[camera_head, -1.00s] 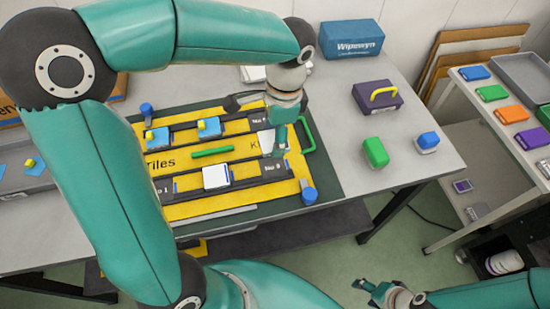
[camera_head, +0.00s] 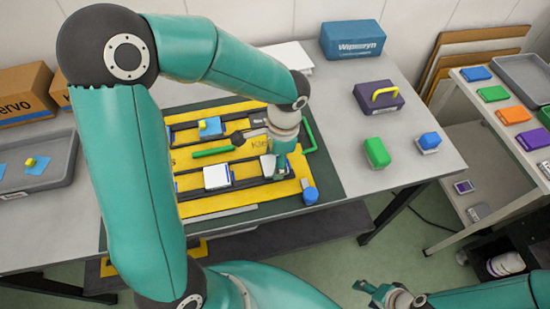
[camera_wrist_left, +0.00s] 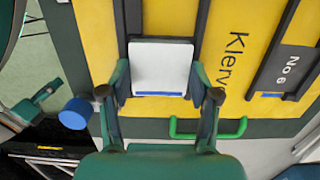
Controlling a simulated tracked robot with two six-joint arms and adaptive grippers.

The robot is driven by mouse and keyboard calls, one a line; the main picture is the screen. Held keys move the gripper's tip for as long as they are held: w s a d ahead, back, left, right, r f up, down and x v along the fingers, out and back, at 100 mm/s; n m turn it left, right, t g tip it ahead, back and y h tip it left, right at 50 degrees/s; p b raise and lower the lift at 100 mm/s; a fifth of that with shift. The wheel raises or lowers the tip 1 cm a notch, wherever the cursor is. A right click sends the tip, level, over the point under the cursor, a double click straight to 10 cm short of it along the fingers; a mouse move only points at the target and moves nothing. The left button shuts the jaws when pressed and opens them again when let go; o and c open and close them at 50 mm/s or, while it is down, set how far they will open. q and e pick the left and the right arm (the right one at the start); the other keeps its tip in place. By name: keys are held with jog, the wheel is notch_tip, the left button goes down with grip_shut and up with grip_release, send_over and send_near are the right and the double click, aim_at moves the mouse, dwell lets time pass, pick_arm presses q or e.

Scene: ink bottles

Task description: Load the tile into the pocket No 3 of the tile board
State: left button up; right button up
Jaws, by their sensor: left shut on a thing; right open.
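The white tile (camera_head: 267,164), with a blue strip along one edge, is between the fingers of my left gripper (camera_head: 276,174). The left wrist view also shows this tile (camera_wrist_left: 160,62), gripped at its two sides. It is over the right end of the board's lower dark rail, where it hides the pocket label; I cannot tell whether it touches the rail. The yellow tile board (camera_head: 240,198) lies on a dark green mat. Another white tile (camera_head: 217,177) sits on the same rail, to the left. My right gripper (camera_head: 377,291) is open and empty, low at the front.
A green handle (camera_head: 310,136) and a blue knob (camera_head: 310,195) edge the board's right side.

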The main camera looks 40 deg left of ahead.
pick_arm(q)
jog(key=shift+s+f+b, duration=0.25)
jog(key=shift+f+b, duration=0.25)
jog(key=shift+f, duration=0.15)
jog(key=shift+s+d, duration=0.1)
jog(key=shift+s, duration=0.05)
jog(key=c, duration=0.3)
jog(key=o, duration=1.3)
jog(key=shift+f, duration=0.1)
jog(key=shift+c, duration=0.2)
jog(key=shift+o, duration=1.3)
jog(key=shift+w+f, duration=0.15)
jog(key=shift+w, duration=0.25)
jog(key=shift+r, duration=0.25)
jog(key=shift+r+p, duration=0.55)
notch_tip(320, 180, up, 12)
jog(key=w, duration=0.1)
jog(key=shift+d+p, duration=0.35)
